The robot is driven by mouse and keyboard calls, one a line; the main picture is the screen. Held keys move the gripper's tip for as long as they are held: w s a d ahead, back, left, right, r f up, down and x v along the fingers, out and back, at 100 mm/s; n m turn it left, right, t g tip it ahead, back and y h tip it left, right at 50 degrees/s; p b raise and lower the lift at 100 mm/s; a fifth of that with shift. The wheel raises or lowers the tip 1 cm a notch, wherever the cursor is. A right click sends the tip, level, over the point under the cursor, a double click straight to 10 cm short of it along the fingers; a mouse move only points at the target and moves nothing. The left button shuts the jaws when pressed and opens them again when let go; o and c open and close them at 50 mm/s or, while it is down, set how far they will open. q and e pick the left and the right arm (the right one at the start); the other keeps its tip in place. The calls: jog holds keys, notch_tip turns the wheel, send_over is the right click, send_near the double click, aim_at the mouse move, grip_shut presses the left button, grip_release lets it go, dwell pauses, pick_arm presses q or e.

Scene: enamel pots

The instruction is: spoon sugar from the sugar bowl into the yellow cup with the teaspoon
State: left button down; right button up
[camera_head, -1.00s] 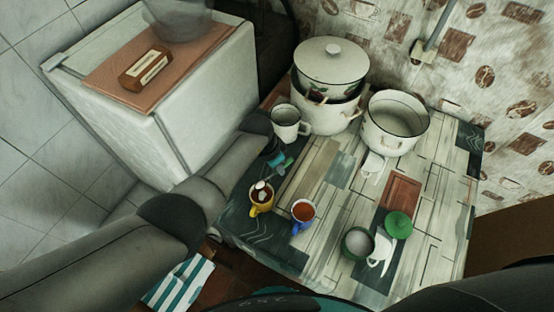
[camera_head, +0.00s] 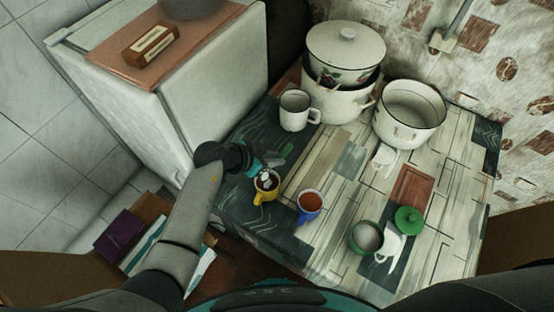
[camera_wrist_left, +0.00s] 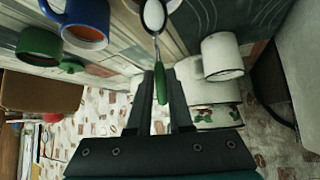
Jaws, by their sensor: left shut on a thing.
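My left gripper (camera_head: 276,160) is beside the yellow cup (camera_head: 262,197), on its far side. In the left wrist view its fingers (camera_wrist_left: 160,78) are shut on the green handle of the teaspoon (camera_wrist_left: 160,88). The spoon's bowl (camera_wrist_left: 154,15) points away from the fingers and looks white, as if holding sugar. In the head view white patches show over the dark drink in the yellow cup; I cannot tell whether they are spoon or sugar. The green sugar bowl (camera_head: 366,238) stands open at the front right, also in the wrist view (camera_wrist_left: 40,45). My right gripper is out of view.
A blue cup (camera_head: 309,205) of tea stands right of the yellow cup. A white mug (camera_head: 295,112), stacked pots (camera_head: 338,95) and an open pot (camera_head: 409,115) stand behind.

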aim_at(263, 178)
pick_arm(q)
jog(key=shift+s+a+f+t+h+b, duration=0.1)
jog(key=shift+s+a+t+h+b, duration=0.3)
jog(key=shift+b, duration=1.2)
jog(key=shift+a+f+t+h+b, duration=0.1)
jog(key=shift+a+t+h+b, duration=0.25)
jog(key=shift+h+b, duration=0.35)
jog(key=a+t+h+b, duration=0.1)
jog(key=h+b, duration=0.1)
jog(key=b, duration=0.1)
jog(key=shift+s, duration=0.4)
jog(key=b, duration=0.1)
jog(key=h+b, duration=0.1)
jog(key=shift+s+a+t+b, duration=0.2)
jog(key=shift+a+t+b, duration=0.15)
jog(key=shift+a, duration=0.05)
jog(key=shift+a+b, duration=0.15)
jog(key=shift+b, duration=0.2)
jog(key=shift+s, duration=0.1)
notch_tip(263, 178, up, 4)
jog(key=p, duration=0.5)
jog(key=shift+p, duration=0.3)
